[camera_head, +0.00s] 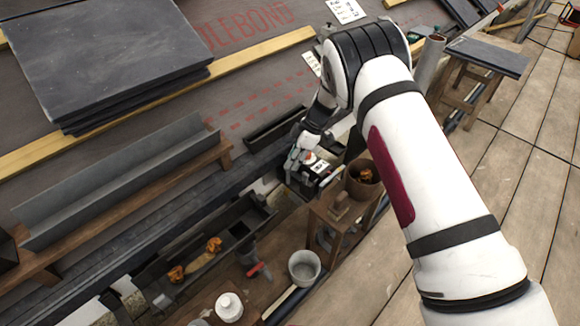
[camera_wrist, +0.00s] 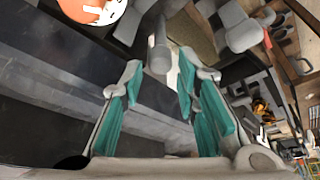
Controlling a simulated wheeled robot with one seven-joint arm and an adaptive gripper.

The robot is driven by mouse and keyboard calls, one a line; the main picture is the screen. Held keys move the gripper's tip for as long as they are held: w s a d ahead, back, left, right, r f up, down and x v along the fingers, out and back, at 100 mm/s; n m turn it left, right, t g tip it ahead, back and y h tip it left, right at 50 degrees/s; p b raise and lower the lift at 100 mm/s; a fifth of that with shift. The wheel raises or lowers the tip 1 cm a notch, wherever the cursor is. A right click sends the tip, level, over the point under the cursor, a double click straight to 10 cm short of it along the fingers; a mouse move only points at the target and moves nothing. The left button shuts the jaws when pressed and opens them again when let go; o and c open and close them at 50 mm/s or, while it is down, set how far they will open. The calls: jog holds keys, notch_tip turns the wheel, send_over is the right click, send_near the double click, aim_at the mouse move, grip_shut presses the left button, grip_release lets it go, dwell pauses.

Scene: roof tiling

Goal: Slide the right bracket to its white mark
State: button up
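My gripper (camera_head: 303,160) is low at the roof's eave, by the right end of a dark gutter (camera_head: 165,268). In the wrist view its teal-padded fingers (camera_wrist: 160,64) stand apart. A grey rounded part (camera_wrist: 158,52) shows between and just beyond the fingertips; it may be the right bracket, but I cannot tell whether the fingers touch it. The bracket is not clear in the head view, where my gripper and arm cover that spot. A pale patch (camera_head: 262,187) shows on the eave left of my gripper; I cannot tell if it is the white mark.
A wooden stand (camera_head: 327,215) with a brown pot (camera_head: 363,178) is close to the right of my gripper. A metal can (camera_head: 304,268) stands below. Stacked slates (camera_head: 105,55) lie upper left.

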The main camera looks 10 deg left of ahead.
jog(key=shift+b+x, duration=0.3)
jog(key=shift+x, duration=1.2)
jog(key=shift+r, duration=0.1)
grip_shut()
jog(key=shift+s+a, duration=1)
jog(key=shift+s, duration=0.3)
grip_release()
jog(key=v, duration=1.2)
